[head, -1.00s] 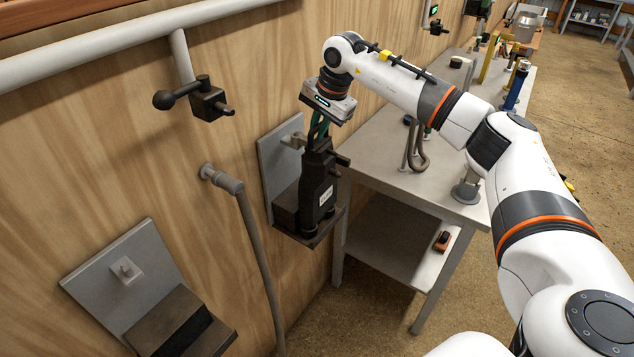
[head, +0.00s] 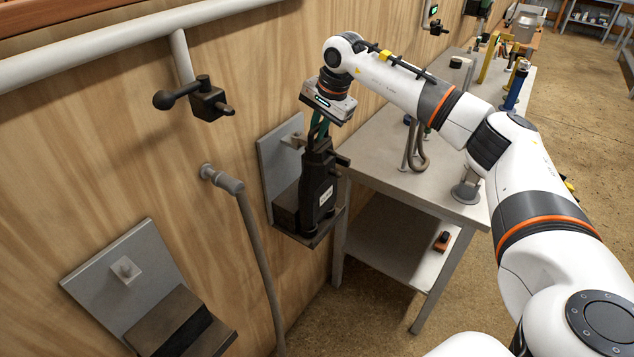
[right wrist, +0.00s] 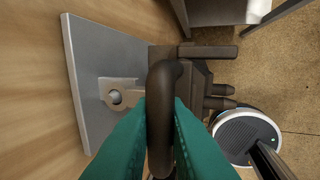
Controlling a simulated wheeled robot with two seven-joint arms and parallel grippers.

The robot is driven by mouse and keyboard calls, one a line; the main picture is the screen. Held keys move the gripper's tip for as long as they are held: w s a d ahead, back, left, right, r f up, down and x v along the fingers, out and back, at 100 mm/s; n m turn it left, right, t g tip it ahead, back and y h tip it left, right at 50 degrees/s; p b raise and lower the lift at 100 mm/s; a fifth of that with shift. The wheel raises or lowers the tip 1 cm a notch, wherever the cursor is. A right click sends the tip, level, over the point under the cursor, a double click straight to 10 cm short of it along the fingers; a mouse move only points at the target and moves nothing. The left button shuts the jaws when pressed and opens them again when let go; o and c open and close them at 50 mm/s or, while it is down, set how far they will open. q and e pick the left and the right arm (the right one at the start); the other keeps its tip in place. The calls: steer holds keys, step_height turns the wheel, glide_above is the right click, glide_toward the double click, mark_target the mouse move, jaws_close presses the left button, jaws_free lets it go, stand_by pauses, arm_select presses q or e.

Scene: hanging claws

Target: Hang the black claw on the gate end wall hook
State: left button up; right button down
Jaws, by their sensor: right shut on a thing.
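The black claw (head: 319,188), a dark upright body with a small white label, is at the right-hand grey wall plate (head: 272,165), just above or on its small dark shelf. I cannot tell whether it touches. My right gripper (head: 318,133) points down over it. In the right wrist view its green fingers are shut on the claw's dark loop (right wrist: 161,105). The plate's hook (head: 293,140) is close beside the loop; in the right wrist view the hook's holed end (right wrist: 116,97) is left of the loop, apparently apart. My left gripper is not in view.
A second grey plate (head: 108,268) with a peg and dark shelf is empty at the lower left. A pipe with a handle (head: 222,180) and a valve lever (head: 205,101) stick out from the wall. A grey table (head: 385,165) stands close on the right.

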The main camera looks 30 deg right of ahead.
steer(key=shift+w+r+p, duration=0.1)
steer(key=shift+r+p, duration=0.45)
steer(key=shift+r, duration=0.05)
steer(key=shift+r+p, duration=1.8)
steer(key=shift+r, duration=0.7)
steer(key=c, duration=2.1)
jaws_free()
jaws_close()
